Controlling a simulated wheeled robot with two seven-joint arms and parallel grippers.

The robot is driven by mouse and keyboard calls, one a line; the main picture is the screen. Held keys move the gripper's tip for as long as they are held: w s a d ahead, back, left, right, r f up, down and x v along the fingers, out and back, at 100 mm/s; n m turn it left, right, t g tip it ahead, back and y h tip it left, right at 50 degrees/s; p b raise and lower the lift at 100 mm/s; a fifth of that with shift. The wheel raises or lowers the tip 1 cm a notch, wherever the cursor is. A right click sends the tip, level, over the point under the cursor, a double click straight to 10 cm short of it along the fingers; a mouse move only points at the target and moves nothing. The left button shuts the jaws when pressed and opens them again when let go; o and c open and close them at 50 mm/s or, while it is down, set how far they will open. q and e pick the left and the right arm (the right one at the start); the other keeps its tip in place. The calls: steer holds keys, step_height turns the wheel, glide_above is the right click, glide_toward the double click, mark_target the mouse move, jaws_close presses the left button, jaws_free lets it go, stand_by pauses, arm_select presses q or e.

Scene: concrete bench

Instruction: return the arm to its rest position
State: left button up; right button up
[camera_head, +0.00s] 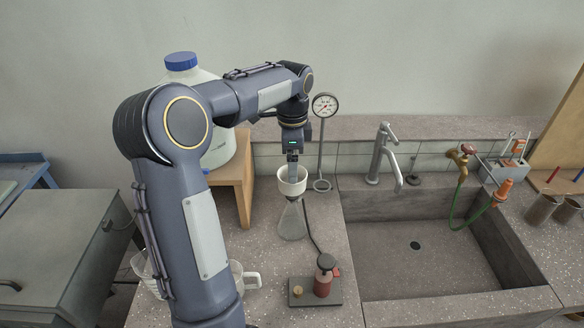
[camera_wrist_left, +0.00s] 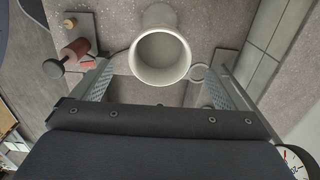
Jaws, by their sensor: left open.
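My left arm reaches from the left across the bench in the head view and bends down at its wrist. My left gripper (camera_head: 295,172) points down at a white Büchner funnel (camera_head: 291,187) that sits upright on a clear conical flask (camera_head: 291,222). In the left wrist view the gripper's two fingers (camera_wrist_left: 160,75) are spread wide, one on each side of the round funnel (camera_wrist_left: 161,58). Gaps show between the fingers and the funnel, and nothing is held. My right gripper is not in view.
A gauge on a stand (camera_head: 325,106) rises just right of the wrist. A large blue-capped bottle (camera_head: 181,62) stands behind my arm on a wooden stand (camera_head: 232,172). A small red device on a dark plate (camera_head: 316,292) lies in front. The sink (camera_head: 415,272) is at right.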

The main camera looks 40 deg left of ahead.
arm_select(q)
steer(key=shift+r, duration=0.1)
stand_by(0.5)
steer(key=s+d+r+n+t+h, duration=0.1)
steer(key=s+d+r+n+t, duration=0.3)
steer(key=s+d, duration=0.7)
steer(key=s+d+f+n+h, duration=0.1)
steer(key=s+d+f+n, duration=0.1)
steer(key=s+d+n, duration=0.2)
steer(key=s+d+f+n+t+h, duration=0.1)
steer(key=s+d+f+n, duration=0.2)
steer(key=s, duration=0.5)
steer(key=shift+s+d+f+n+t+h, duration=0.15)
steer(key=shift+d+n+t+h, duration=0.15)
steer(key=shift+d+n+h, duration=0.1)
